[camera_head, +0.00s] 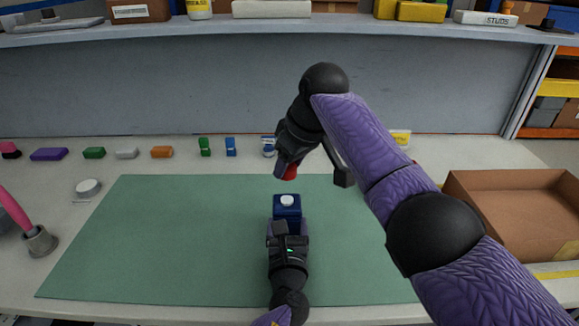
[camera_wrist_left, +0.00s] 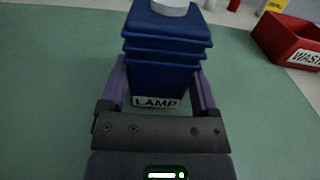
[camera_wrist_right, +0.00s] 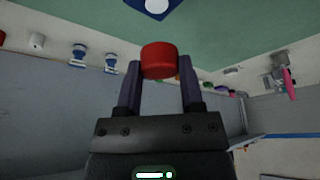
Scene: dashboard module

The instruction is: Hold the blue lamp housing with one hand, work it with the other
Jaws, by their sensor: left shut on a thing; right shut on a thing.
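The blue lamp housing (camera_head: 288,210) stands upright near the middle of the green mat. A round white piece (camera_head: 287,201) is on its top. My left gripper (camera_head: 288,226) is shut on the housing from the near side; in the left wrist view the housing (camera_wrist_left: 166,60) is between the fingers, with a "LAMP" label low on it. My right gripper (camera_wrist_right: 160,75) is shut on a red cylinder (camera_wrist_right: 159,60). In the head view the red cylinder (camera_head: 290,172) is partly hidden by the gripper, above and beyond the housing, apart from it.
The green mat (camera_head: 150,240) is otherwise clear. Small colored blocks, such as a purple one (camera_head: 48,154), line the back. An open brown box (camera_head: 500,215) is at right. A pink-handled tool (camera_head: 14,208) stands in a grey holder at left. A red waste bin (camera_wrist_left: 280,42) shows in the left wrist view.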

